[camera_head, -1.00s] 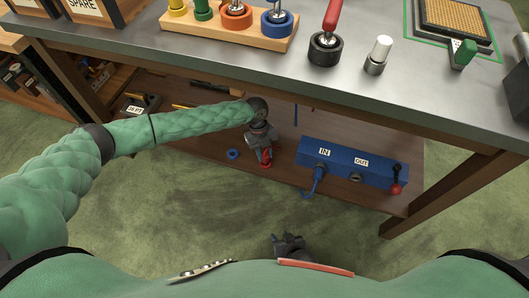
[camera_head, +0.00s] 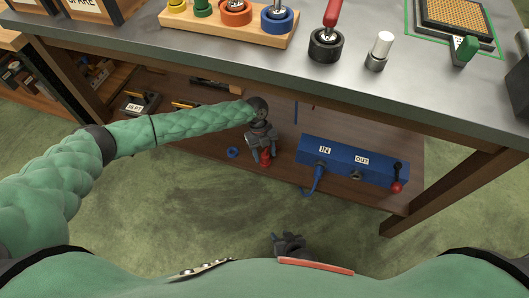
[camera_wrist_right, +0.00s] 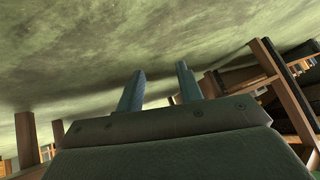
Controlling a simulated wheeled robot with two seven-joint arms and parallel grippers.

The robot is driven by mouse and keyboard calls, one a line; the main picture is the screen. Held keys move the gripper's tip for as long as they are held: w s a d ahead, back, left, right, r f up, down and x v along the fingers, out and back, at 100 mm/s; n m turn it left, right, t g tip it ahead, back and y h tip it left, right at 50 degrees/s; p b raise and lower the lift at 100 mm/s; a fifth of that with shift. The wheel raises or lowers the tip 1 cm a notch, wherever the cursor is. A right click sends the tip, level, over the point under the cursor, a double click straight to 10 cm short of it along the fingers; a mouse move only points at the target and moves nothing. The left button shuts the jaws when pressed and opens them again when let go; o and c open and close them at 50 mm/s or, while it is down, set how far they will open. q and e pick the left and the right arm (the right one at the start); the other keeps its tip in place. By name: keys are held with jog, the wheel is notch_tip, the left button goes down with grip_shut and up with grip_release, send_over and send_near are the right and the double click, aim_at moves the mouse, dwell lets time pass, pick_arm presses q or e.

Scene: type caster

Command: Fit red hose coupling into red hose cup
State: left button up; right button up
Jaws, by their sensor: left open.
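A small red piece (camera_head: 266,157), which looks like the red hose coupling, stands on the lower shelf under the bench. My left gripper (camera_head: 263,147) is directly over its upper part. Its jaws are open, with the fingers at either side of the red piece; whether they touch it I cannot tell. I cannot make out a separate red hose cup; the gripper may hide it. My right gripper (camera_head: 290,243) is low in front of my body, away from the shelf. In the right wrist view its two fingers (camera_wrist_right: 158,85) are apart with nothing between them.
A blue box (camera_head: 352,163) marked IN and OUT stands right of the left gripper, with a blue hose (camera_head: 317,178) and a red-knobbed lever (camera_head: 397,187). A blue ring (camera_head: 232,152) lies to the left. The bench top (camera_head: 400,100) overhangs the shelf.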

jog(key=shift+r, duration=0.1)
pick_arm(q)
jog(key=shift+w+r, duration=0.1)
jog(key=shift+r, duration=0.25)
pick_arm(e)
jog(key=w+r+t, duration=0.3)
jog(key=w+r, duration=0.3)
jog(key=r, duration=0.1)
pick_arm(q)
jog(key=v, duration=0.7)
pick_arm(e)
jog(key=s+f+g, duration=0.2)
jog(key=s+f, duration=0.2)
jog(key=shift+f, duration=0.25)
jog(key=shift+a, duration=0.1)
